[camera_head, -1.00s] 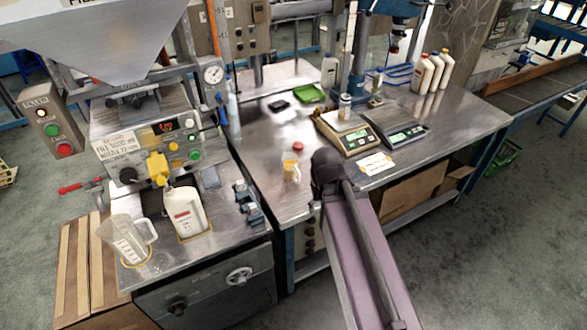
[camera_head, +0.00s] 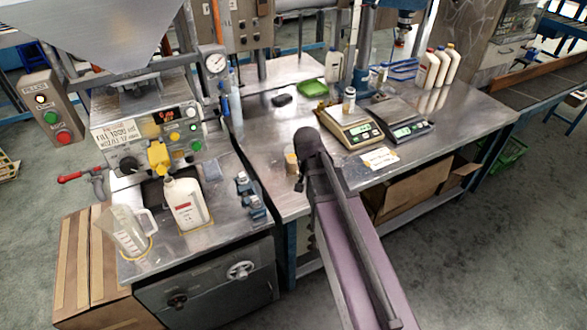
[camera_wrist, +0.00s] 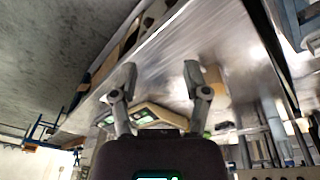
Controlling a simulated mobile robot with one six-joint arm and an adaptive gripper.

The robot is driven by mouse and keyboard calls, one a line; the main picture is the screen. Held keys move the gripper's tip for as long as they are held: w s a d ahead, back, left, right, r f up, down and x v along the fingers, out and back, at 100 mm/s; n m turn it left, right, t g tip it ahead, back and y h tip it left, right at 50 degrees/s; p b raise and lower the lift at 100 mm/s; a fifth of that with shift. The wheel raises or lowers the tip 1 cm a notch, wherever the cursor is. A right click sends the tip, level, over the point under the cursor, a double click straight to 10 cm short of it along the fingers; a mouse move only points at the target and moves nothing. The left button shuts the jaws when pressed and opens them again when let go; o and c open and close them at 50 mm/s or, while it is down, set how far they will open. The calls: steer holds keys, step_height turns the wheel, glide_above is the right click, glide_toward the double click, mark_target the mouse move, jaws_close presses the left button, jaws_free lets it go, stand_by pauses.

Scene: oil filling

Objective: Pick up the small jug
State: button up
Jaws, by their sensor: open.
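The small jug (camera_head: 290,156) stands on the metal table, left of my arm in the head view. Part of it is hidden behind my arm, and it holds something amber. My gripper (camera_wrist: 158,82) is open in the wrist view, its two fingers spread with nothing between them. I cannot make out the small jug in the wrist view. A larger clear jug (camera_head: 128,232) stands on the left bench.
A white bottle (camera_head: 186,204) stands beside the larger jug under the filling nozzle (camera_head: 158,157). Two scales (camera_head: 352,130) (camera_head: 403,120) sit right of my arm, one with a small jar (camera_head: 349,98) on it. Several bottles (camera_head: 436,66) stand at the back right.

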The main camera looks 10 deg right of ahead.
mark_target(295, 164)
steer(key=w+a+f+m+t+h+b, duration=0.1)
steer(key=w+m, duration=0.6)
steer(key=w, duration=0.7)
steer(key=shift+w+a+f+t+h+b, duration=0.3)
steer(key=shift+a+f+t+b, duration=0.3)
steer(key=shift+a+f+b, duration=0.4)
steer(key=shift+a+b, duration=0.1)
steer(key=shift+b, duration=0.2)
steer(key=b+x, duration=0.7)
steer(key=x, duration=0.1)
steer(key=shift+b, duration=0.35)
steer(key=shift+f, duration=0.25)
steer(key=shift+b+x, duration=2.3)
steer(key=shift+x, duration=0.25)
steer(key=shift+w+r, duration=0.1)
steer(key=shift+r, duration=0.05)
